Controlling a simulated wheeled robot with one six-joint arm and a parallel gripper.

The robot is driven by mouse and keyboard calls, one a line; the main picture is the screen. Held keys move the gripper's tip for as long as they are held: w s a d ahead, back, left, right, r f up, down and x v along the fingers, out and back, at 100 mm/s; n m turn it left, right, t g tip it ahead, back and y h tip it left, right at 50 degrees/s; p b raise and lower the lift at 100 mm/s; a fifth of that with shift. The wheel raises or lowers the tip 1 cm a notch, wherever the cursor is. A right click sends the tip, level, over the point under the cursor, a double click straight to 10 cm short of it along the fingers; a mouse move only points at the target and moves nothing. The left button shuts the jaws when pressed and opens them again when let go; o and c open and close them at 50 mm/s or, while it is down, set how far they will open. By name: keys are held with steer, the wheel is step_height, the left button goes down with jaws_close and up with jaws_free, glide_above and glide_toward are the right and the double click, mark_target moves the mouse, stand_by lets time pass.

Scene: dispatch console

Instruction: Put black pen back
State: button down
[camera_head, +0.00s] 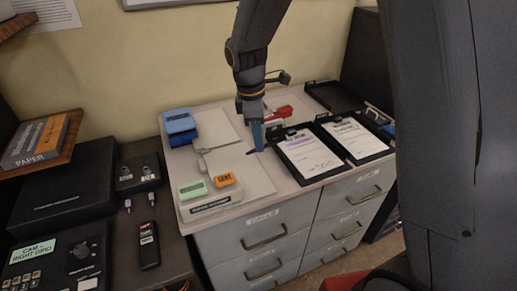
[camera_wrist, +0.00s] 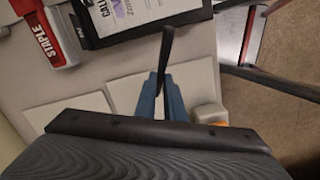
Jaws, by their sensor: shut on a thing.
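The black pen (camera_wrist: 165,52) is held between the blue fingertips of my gripper (camera_wrist: 163,88) in the wrist view. Its dark shaft points away from the gripper toward the clipboard. In the head view my gripper (camera_head: 257,135) points down over the right edge of a pale sheet on the cabinet top. A short dark end of the pen (camera_head: 251,152) shows beside the fingertips. The rest of the pen is hidden by the fingers there. I cannot tell whether the pen touches the surface.
Two clipboards (camera_head: 307,166) lie right of my gripper, and a red stapler (camera_head: 285,112) lies behind it. Green (camera_head: 192,189) and orange (camera_head: 224,180) pads sit front left. Blue boxes (camera_head: 179,122) stand back left. A black tray (camera_head: 333,95) is at back right. Pale sheets (camera_head: 250,183) lie flat.

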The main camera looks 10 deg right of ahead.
steer(key=shift+f+p, duration=0.45)
steer(key=shift+f, duration=1.45)
steer(key=shift+f, duration=0.1)
steer(key=c, duration=1.8)
jaws_free()
steer(key=shift+c, duration=0.2)
steer(key=r+b, duration=0.1)
steer(key=r, duration=0.2)
steer(key=r+b, duration=0.1)
steer(key=r, duration=0.3)
steer(key=a+r+b, duration=0.1)
steer(key=r, duration=0.2)
steer(key=shift+w+a+r, duration=0.1)
steer(key=shift+r, duration=0.3)
steer(key=s+d+f+m, duration=0.4)
steer(key=s+d+m, duration=0.2)
steer(key=s+m, duration=0.1)
steer(key=s+d+f+m+t+y, duration=0.1)
steer(key=s+d+f+m, duration=0.2)
steer(key=s+d+m, duration=0.3)
steer(key=s+m, duration=0.2)
steer(key=m, duration=0.1)
steer(key=shift+d+f+m+t, duration=0.3)
steer(key=shift+f+m, duration=0.05)
steer(key=shift+m, duration=0.05)
